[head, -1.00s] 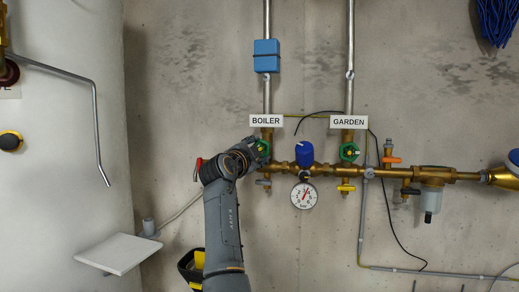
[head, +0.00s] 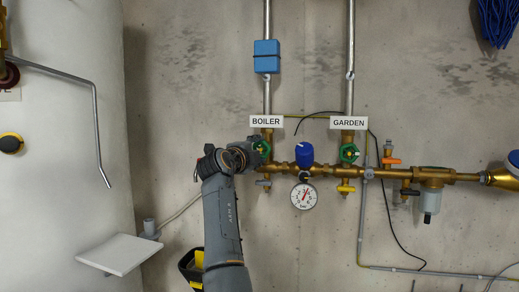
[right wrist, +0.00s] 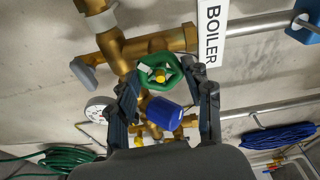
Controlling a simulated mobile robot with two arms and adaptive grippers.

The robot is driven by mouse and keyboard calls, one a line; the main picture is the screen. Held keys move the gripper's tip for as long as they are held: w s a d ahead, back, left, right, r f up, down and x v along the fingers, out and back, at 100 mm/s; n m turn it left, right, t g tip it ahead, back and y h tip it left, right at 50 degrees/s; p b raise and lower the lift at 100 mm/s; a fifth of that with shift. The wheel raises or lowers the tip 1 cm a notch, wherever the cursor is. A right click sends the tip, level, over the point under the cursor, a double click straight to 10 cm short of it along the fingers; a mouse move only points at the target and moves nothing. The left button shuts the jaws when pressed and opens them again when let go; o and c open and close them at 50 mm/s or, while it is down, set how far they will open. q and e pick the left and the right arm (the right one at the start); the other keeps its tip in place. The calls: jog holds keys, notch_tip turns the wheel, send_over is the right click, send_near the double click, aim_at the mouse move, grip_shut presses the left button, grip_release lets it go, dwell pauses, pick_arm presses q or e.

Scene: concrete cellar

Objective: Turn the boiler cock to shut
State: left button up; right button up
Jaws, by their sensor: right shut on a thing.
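The boiler cock (head: 264,147) is a green handwheel on a brass valve body, just under the white BOILER label (head: 266,121). My right gripper (head: 256,149) reaches it from the lower left and partly hides it in the head view. In the right wrist view the green wheel (right wrist: 160,71) with its yellow centre and a pale mark sits between the two dark fingertips of my right gripper (right wrist: 168,80). The gripper is shut on the wheel. My left gripper is not in view.
A blue-capped regulator (head: 305,153) and a round gauge (head: 304,196) stand between. A white tank (head: 65,180) and small shelf (head: 119,253) are at left.

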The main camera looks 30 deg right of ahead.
jog(key=shift+f, duration=0.1)
dwell(0.3)
jog(key=m+p, duration=0.1)
jog(key=m, duration=0.2)
jog(key=shift+m, duration=0.3)
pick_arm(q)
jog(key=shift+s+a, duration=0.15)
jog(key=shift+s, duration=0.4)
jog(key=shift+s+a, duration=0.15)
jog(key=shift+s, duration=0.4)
pick_arm(e)
jog(key=shift+m+y, duration=0.3)
jog(key=shift+m, duration=0.3)
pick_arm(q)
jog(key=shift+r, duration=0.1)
